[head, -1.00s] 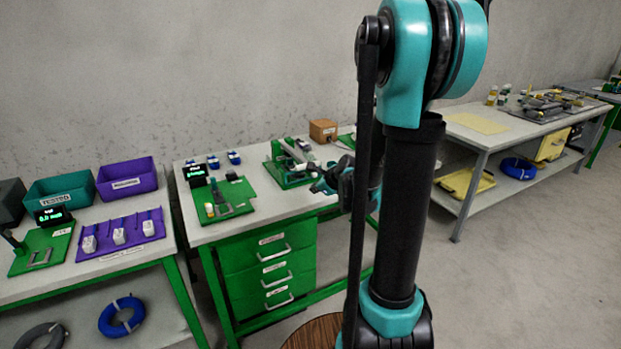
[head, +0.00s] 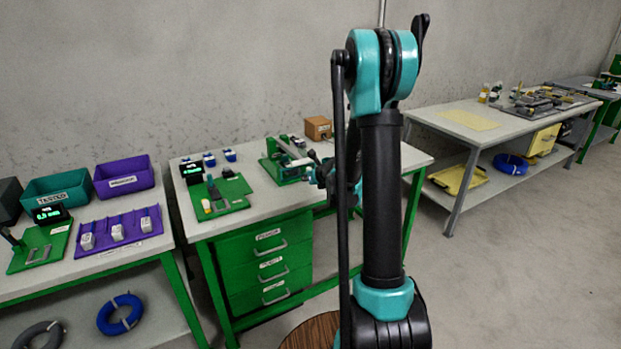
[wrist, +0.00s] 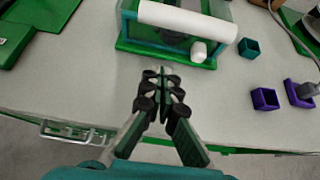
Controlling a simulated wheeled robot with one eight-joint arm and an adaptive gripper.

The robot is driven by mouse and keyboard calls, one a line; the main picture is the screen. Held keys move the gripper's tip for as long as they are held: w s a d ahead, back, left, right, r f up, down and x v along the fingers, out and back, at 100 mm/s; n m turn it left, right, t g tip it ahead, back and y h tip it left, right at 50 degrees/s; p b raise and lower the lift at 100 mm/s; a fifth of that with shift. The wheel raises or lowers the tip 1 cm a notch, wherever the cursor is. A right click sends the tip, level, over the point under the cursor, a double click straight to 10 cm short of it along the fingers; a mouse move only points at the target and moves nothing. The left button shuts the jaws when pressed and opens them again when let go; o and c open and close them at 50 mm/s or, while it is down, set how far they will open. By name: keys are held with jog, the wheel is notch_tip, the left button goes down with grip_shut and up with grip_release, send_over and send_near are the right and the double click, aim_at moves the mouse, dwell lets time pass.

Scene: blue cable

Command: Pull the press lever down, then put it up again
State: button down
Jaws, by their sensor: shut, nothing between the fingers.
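The press, a green fixture on a green base (head: 288,174), stands on the middle workbench. In the wrist view it shows at the top, with its green base edge (wrist: 150,50), a thick white bar (wrist: 187,18) across it and a short white knob (wrist: 198,50) at its front right. I cannot tell for sure which of these is the lever. My gripper (wrist: 165,72) is shut and empty, pointing at the press's front edge, apart from the white bar and knob. In the head view, my gripper (head: 322,172) is just right of the press, partly hidden by my arm.
A teal cup (wrist: 249,48) and a purple cup (wrist: 265,99) sit right of the press. A green board (head: 222,196) with small parts lies to its left, and a brown box (head: 318,128) behind it. The bench's front edge and drawers (head: 268,265) are below.

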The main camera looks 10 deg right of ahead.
jog(key=shift+x, duration=1.15)
jog(key=shift+w+a+r, duration=0.1)
jog(key=shift+w+r, duration=0.05)
jog(key=shift+w, duration=0.15)
jog(key=shift+w+a+r, duration=0.1)
jog(key=shift+w+r, duration=0.05)
jog(key=shift+r, duration=0.7)
jog(key=shift+w+r, duration=0.15)
jog(key=shift+r, duration=0.75)
jog(key=shift+r, duration=0.1)
